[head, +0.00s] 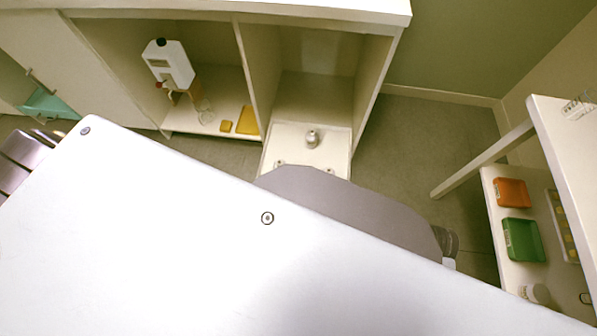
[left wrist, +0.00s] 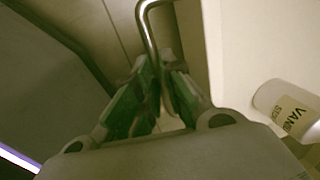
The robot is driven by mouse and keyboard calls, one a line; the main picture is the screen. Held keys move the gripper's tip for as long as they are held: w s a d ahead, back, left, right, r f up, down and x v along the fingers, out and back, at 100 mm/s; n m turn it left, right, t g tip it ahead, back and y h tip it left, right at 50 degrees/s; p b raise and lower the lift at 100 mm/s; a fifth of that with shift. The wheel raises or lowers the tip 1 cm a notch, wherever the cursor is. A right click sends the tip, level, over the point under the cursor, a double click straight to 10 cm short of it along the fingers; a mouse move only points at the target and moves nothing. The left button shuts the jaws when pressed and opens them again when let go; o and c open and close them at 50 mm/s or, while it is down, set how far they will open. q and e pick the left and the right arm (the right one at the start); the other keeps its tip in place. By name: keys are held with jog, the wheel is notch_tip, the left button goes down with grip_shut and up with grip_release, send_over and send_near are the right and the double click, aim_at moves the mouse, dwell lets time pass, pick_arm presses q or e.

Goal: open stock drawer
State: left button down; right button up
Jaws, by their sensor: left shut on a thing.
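The stock drawer (head: 289,138) stands out from the lower right bay of the white cabinet in the head view. A small pale bottle (head: 312,138) stands in it, and parts of others show at the near edge. My arm hides the drawer's front there. In the left wrist view, my left gripper (left wrist: 158,78), with green finger pads, is shut on the bent metal handle (left wrist: 147,28). A white bottle (left wrist: 287,108) with a partly readable label lies in view to the right of the handle. My right gripper is not in view.
The cabinet (head: 250,10) has an open left bay with a white dispenser (head: 170,65) and yellow pieces (head: 247,120). Floor (head: 420,140) between cabinet and shelf is clear.

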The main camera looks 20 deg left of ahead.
pick_arm(q)
jog(key=c, duration=1.5)
grip_release()
jog(key=shift+s+d, duration=0.1)
jog(key=shift+r, duration=0.15)
jog(key=r, duration=0.3)
jog(key=s+r, duration=0.1)
jog(key=r, duration=0.3)
jog(key=s+r, duration=0.1)
jog(key=r, duration=0.3)
jog(key=shift+d+r, duration=0.2)
jog(key=shift+d, duration=0.1)
jog(key=shift+s, duration=0.15)
